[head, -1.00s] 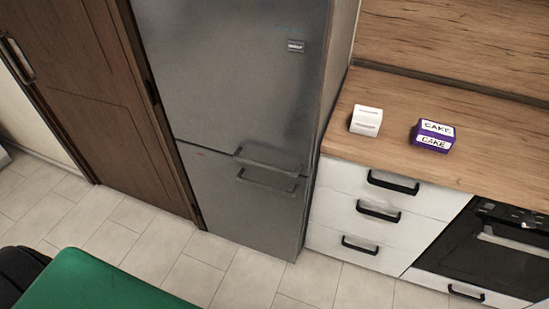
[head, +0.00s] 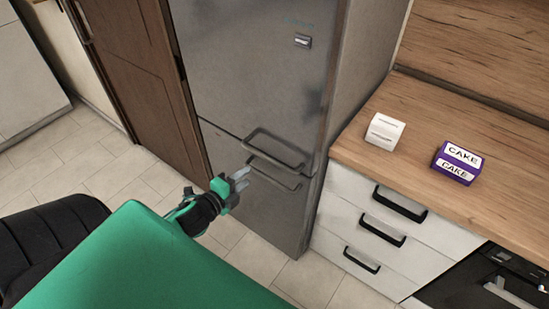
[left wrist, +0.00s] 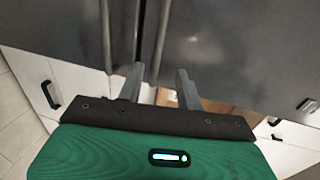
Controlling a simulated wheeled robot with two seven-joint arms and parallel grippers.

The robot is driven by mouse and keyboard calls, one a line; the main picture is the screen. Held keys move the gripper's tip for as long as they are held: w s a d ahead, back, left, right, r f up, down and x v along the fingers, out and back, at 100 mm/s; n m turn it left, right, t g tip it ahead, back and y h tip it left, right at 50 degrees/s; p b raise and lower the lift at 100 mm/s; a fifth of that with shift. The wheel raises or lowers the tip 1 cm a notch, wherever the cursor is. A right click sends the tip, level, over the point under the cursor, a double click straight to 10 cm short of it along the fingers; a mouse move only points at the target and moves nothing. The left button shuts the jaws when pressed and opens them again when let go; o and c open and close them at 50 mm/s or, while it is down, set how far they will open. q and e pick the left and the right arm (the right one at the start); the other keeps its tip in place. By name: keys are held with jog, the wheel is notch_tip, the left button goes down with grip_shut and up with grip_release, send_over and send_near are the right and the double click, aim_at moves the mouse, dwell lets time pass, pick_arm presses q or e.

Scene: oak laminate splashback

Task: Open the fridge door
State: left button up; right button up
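The grey metal fridge (head: 255,75) stands in the middle of the head view, its upper and lower doors shut. The upper door handle (head: 272,146) and the lower door handle (head: 273,174) sit close together at the seam. My left gripper (head: 241,179) is in front of the lower door, just left of the handles in the picture, and appears apart from them. In the left wrist view its two fingers (left wrist: 157,84) are spread with nothing between them. Two handle bars (left wrist: 160,38) show beyond the fingers there. My right gripper is not in view.
A brown wooden door (head: 140,70) is on the left. The tiled floor (head: 105,175) is clear.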

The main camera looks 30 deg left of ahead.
aim_at(269, 158)
pick_arm(q)
jog(key=p+x, duration=0.2)
jog(key=x, duration=1.1)
jog(key=shift+w+f, duration=0.2)
jog(key=shift+a, duration=0.1)
grip_shut()
